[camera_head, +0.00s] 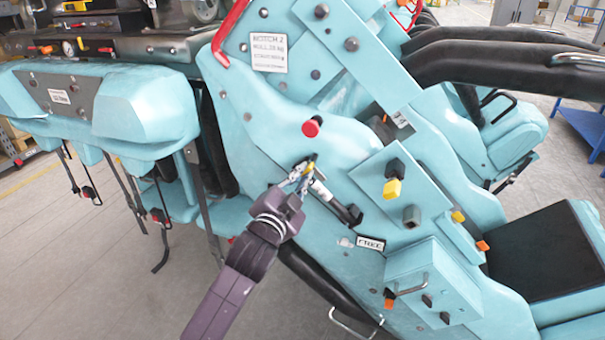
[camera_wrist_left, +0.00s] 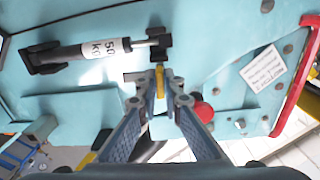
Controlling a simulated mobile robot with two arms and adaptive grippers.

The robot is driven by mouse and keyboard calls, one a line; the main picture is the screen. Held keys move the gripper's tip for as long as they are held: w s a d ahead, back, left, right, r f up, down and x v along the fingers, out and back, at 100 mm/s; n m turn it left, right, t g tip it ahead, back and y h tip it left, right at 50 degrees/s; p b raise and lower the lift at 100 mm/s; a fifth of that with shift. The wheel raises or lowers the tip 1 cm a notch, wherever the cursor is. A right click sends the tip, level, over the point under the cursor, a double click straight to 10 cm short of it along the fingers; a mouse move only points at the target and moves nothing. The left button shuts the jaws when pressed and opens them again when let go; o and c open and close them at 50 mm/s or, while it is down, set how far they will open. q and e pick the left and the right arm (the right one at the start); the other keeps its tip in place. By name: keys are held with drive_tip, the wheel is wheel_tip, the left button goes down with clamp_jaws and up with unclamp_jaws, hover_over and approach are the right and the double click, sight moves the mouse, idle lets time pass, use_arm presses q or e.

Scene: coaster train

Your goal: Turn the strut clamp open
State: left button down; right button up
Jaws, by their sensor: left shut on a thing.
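The gas strut (camera_wrist_left: 75,54) is a dark cylinder with a white "50 kg" label and a silver rod, mounted on the pale blue panel. It also shows in the head view (camera_head: 336,200), slanting down to the right. A small yellow clamp lever (camera_wrist_left: 160,80) sits at the rod end beside a black end block (camera_wrist_left: 158,43). My left gripper (camera_wrist_left: 160,90) is shut on the yellow lever, with one fingertip on each side. In the head view my left gripper (camera_head: 303,175) covers most of the lever. My right gripper is not in view.
A red knob (camera_head: 311,128) stands out just above the gripper. A yellow knob (camera_head: 392,189), a black knob (camera_head: 411,216) and a box with a handle (camera_head: 425,285) are at right. A red bar (camera_head: 228,38) edges the panel. Straps (camera_head: 130,190) hang at left.

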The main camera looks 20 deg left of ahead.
use_arm(q)
drive_tip(key=shift+f+n, duration=0.15)
drive_tip(key=shift+n, duration=0.15)
drive_tip(key=c, duration=2.1)
unclamp_jaws()
drive_tip(key=s, duration=1.2)
drive_tip(key=shift+a, duration=0.2)
